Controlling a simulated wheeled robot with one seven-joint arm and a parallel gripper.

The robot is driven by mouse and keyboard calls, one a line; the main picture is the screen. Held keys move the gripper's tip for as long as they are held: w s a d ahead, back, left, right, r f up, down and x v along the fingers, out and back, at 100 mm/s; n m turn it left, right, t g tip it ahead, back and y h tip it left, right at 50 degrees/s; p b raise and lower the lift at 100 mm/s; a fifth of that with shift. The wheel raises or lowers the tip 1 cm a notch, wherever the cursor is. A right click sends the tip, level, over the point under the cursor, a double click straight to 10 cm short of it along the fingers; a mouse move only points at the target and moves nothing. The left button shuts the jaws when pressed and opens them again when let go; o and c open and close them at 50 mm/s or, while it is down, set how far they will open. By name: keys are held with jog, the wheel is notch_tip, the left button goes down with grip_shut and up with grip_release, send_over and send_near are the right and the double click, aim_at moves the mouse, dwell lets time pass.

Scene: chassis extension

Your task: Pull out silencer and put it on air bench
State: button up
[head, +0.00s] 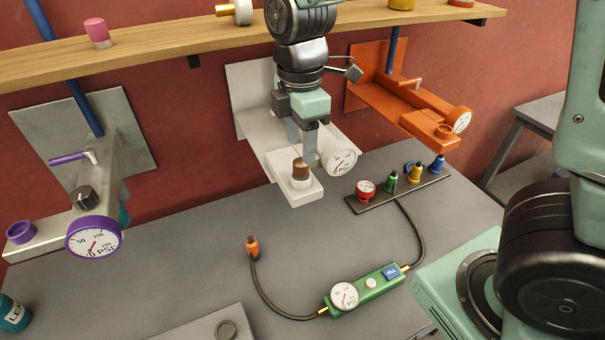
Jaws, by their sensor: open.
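A small brown-topped cylinder with a pale base (300,168), which looks like the silencer, stands upright at the front end of the white fixture (283,187). My gripper (301,152) is open, pointing down just above and behind it. Its two grey fingers are apart, with nothing visible between them. One fingertip is close to the brown top; I cannot tell whether they touch. The grey bench top (190,275) spreads below and in front of the fixture; I take it to be the air bench.
A gauge (341,162) sits right beside my gripper. A purple fixture (95,239) stands left, an orange one (420,118) right. A wooden shelf (160,42) runs behind. A green gauge block (365,291) with hoses lies in front. The bench's left middle is clear.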

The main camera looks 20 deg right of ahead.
aim_at(301, 161)
notch_tip(301, 161, down, 6)
jog(key=b, duration=0.4)
jog(key=shift+f, duration=0.2)
dwell(0.9)
jog(key=c, duration=0.9)
jog(key=o, duration=1.4)
jog(key=shift+r, duration=0.2)
notch_tip(301, 161, up, 17)
jog(key=b, duration=0.3)
jog(key=shift+r, duration=0.1)
